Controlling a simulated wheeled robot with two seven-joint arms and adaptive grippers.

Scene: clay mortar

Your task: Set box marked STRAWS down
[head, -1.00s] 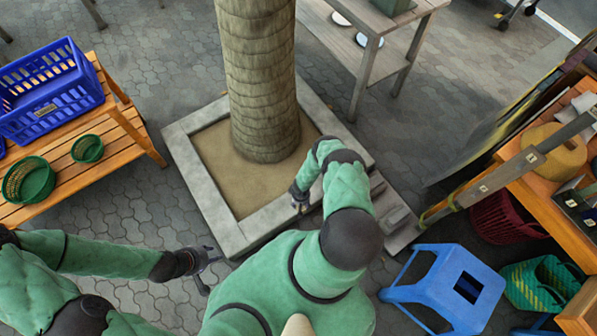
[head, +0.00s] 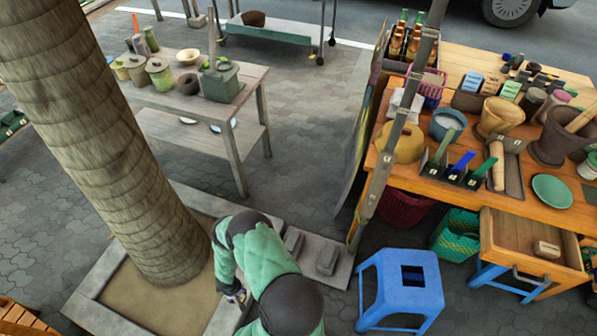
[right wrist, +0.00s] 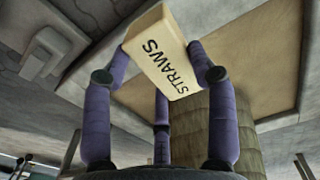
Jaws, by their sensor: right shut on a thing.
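The box marked STRAWS (right wrist: 166,58) is a cream block with black lettering. In the right wrist view it sits tilted between the purple fingers of my right gripper (right wrist: 160,75), which is shut on it. In the head view my right gripper (head: 236,293) hangs low, over the stone edge of the planter beside the palm trunk. The box cannot be made out there. My left gripper is not in view.
An orange table (head: 470,115) at the right is crowded with bowls, mortars and bottles; its drawer (head: 525,245) is open. A blue stool (head: 400,285) stands before it. A grey table (head: 215,105) holds jars. The palm trunk (head: 95,130) rises at left.

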